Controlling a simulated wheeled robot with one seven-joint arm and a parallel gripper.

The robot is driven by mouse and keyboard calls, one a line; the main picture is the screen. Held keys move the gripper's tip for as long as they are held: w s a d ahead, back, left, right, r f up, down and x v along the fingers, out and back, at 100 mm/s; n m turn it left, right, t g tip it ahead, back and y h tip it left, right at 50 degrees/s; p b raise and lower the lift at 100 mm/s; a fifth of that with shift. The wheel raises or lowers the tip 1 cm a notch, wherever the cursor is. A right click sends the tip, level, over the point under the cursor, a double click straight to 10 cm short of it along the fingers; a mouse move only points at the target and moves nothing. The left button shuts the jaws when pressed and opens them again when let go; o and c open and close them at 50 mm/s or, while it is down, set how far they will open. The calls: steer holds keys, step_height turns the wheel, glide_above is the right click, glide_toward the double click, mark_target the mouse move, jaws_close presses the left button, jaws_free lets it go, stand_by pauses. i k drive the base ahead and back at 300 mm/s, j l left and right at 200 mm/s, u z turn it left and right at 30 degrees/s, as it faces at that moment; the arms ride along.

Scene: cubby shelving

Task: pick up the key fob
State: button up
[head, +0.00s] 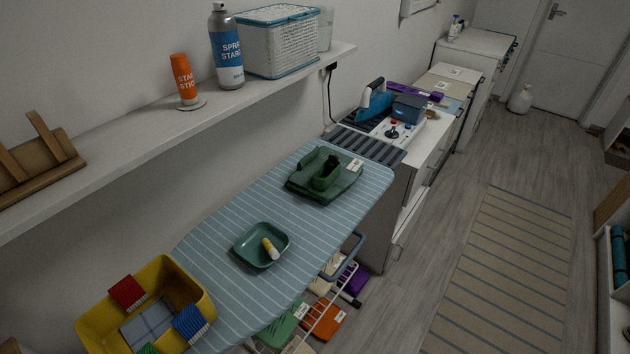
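I cannot make out a clear key fob in the head view. A small green dish (243,252) lies on the blue striped ironing board (215,270). A small yellow and white rounded piece (271,248) rests in the dish; I cannot tell what it is. A dark green object with a raised handle-like part (322,178) lies farther back on the board, with a small white label on it. My gripper is not in view.
A yellow bin (183,273) with coloured pieces sits at the board's near end. The wall shelf (150,133) holds a spray can (227,50), an orange stick (184,80) and a white basket (277,45). Cabinets with clutter stand behind. The floor at right has a striped rug (500,270).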

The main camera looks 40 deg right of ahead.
mark_target(333, 163)
steer(key=i+l+z, duration=0.1)
steer(key=i+z, duration=0.15)
steer(key=i, duration=0.25)
steer(key=i+z, duration=0.3)
steer(key=i, duration=0.2)
